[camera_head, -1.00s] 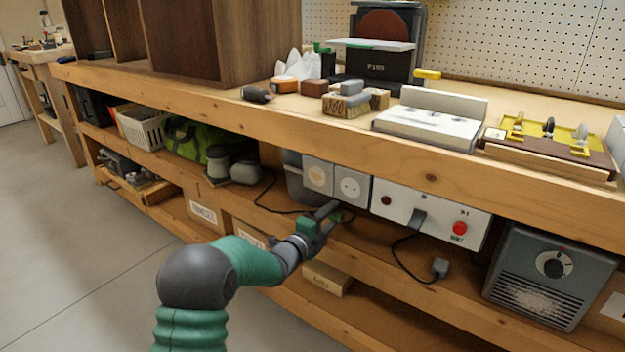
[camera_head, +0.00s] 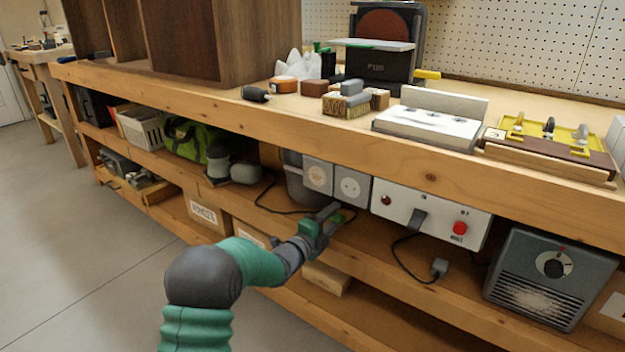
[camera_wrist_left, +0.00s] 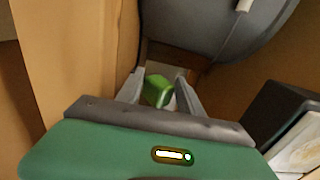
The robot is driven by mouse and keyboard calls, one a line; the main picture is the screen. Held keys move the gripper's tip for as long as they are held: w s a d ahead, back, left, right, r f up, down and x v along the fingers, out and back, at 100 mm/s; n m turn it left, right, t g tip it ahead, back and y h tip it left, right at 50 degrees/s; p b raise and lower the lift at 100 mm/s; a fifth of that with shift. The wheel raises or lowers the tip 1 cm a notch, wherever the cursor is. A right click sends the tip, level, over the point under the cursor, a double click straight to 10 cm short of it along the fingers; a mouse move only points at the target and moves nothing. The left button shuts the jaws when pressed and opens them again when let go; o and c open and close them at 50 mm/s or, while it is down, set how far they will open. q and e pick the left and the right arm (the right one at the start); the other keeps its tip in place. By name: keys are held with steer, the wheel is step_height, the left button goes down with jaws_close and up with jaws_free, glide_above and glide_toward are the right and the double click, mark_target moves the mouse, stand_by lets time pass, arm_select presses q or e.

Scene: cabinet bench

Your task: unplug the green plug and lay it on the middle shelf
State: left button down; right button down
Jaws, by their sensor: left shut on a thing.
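My left gripper (camera_head: 326,216) reaches in under the benchtop, low in front of the two grey socket boxes (camera_head: 334,180). It is shut on the green plug (camera_wrist_left: 158,92), which shows between the two grey fingers in the left wrist view (camera_wrist_left: 160,95). In the head view the plug is mostly hidden by the gripper; only a small green bit shows. The plug is apart from the socket faces, just over the middle shelf (camera_head: 375,243); I cannot tell whether it touches the board. My right gripper is not in view.
A white switch box (camera_head: 430,212) with a red button hangs right of the sockets. A grey plug (camera_head: 440,267) on a black cord lies on the shelf. A grey heater (camera_head: 550,275) stands at right, a grey canister (camera_head: 245,172) at left. The benchtop edge (camera_head: 400,160) overhangs the arm.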

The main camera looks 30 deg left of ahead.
arm_select(q)
steer(key=shift+f, duration=0.7)
steer(key=shift+f, duration=0.2)
